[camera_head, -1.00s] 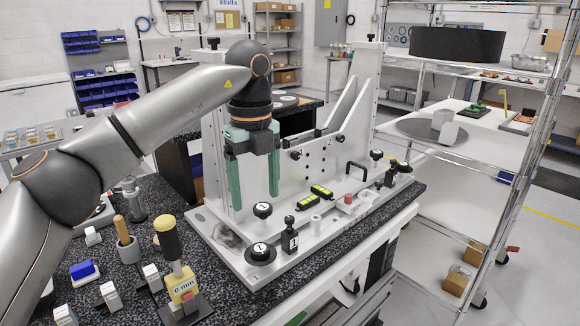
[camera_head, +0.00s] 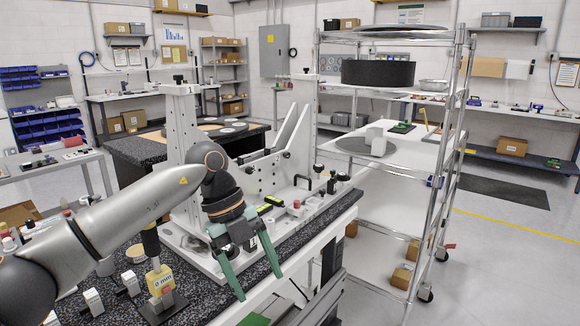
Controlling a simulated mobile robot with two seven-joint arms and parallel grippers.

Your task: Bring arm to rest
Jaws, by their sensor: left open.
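My left gripper (camera_head: 259,285) hangs at the end of my left arm, low in the middle of the head view. Its two green fingers are spread apart and point down and slightly right, with nothing between them. It shows in front of the near edge of the dark speckled bench (camera_head: 290,240). The pale mirror fixture (camera_head: 182,130) stands behind it, with its upright plates and base. My arm and gripper hide part of the fixture's base and its front pieces. My right gripper does not show.
A yellow block marked 0 mm (camera_head: 159,281) with a dark-topped handle stands on the bench, left of the gripper. Small white blocks (camera_head: 93,302) lie nearby. A wire-frame rack (camera_head: 445,165) with white shelves stands to the right. Open floor (camera_head: 490,260) lies beyond it.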

